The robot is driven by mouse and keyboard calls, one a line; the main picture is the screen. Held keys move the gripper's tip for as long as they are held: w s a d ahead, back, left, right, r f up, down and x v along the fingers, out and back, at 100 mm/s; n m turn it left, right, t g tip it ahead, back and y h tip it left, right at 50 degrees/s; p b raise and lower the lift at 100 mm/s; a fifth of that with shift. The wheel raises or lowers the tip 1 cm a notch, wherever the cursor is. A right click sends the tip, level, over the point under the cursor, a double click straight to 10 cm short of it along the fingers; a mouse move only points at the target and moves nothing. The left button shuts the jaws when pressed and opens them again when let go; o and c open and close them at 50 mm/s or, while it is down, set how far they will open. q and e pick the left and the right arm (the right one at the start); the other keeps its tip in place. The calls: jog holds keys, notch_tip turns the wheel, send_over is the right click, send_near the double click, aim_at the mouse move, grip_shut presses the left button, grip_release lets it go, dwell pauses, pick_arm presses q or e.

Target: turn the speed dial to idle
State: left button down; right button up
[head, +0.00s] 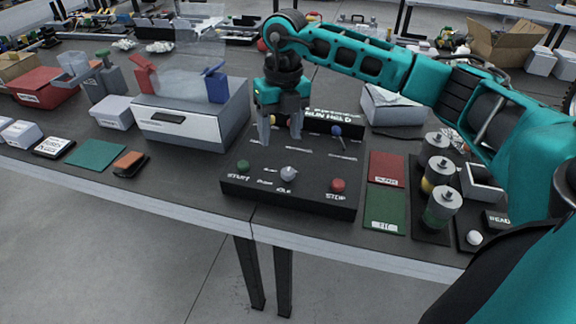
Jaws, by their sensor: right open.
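The speed dial (289,173) is a small grey-white knob at the front of a black control box (262,200) on the table. Small white lettering lies around it; a word that looks like "IDLE" is just in front of it. The way the dial points is too small to tell. My right gripper (281,138) is open, pointing down over the back left part of the box, behind the dial and apart from it. Nothing shows between its fingers. My left gripper is not in view.
A green START button (243,166) and a red STOP button (338,184) flank the dial. A blue-knobbed lever (337,131) stands at the box's back right.

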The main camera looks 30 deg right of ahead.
aim_at(288, 171)
jog(key=shift+h, duration=0.4)
jog(key=f, duration=0.4)
jog(key=d+f, duration=0.1)
jog(key=f, duration=0.3)
jog(key=d+f, duration=0.1)
jog(key=f, duration=0.3)
jog(key=shift+w, duration=0.1)
jog(key=shift+r, duration=0.1)
jog(key=c, duration=1)
